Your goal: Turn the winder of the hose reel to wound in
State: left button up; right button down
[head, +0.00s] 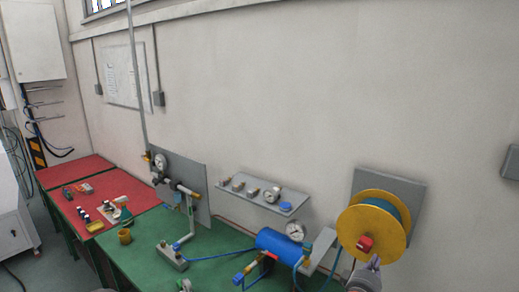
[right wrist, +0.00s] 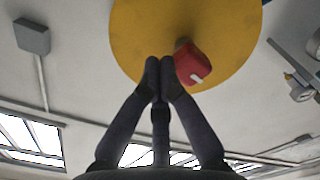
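The hose reel (head: 352,232) is a yellow drum on a grey wall plate at the right of the head view. Its yellow disc (right wrist: 140,40) fills the top of the right wrist view. The winder (head: 365,243) is a red block on the disc's face; it also shows in the right wrist view (right wrist: 192,65). My right gripper (head: 374,262) is just below the winder in the head view. In the right wrist view its fingertips (right wrist: 160,66) are together, beside the winder, with nothing seen between them. Contact cannot be told. My left gripper is not clearly visible.
A green bench (head: 150,260) carries a blue cylinder (head: 280,246) with a gauge and blue hoses, left of the reel. A small shelf (head: 262,198) with fittings is on the wall. A red-topped bench (head: 75,172) stands farther left. The wall above the reel is clear.

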jog(key=shift+x, duration=1.2)
jog(key=shift+w+a+r+p, duration=0.1)
jog(key=shift+w+a+p, duration=0.25)
jog(key=shift+a, duration=0.15)
dwell(0.3)
jog(key=shift+w+a+f, duration=0.1)
jog(key=shift+a+f, duration=0.1)
jog(key=shift+f, duration=0.5)
jog(key=shift+w+a+f, duration=0.35)
jog(key=shift+w, duration=0.05)
dwell(0.6)
jog(key=shift+r, duration=0.15)
dwell(0.3)
jog(key=shift+s+d+f, duration=0.1)
jog(key=shift+f, duration=0.25)
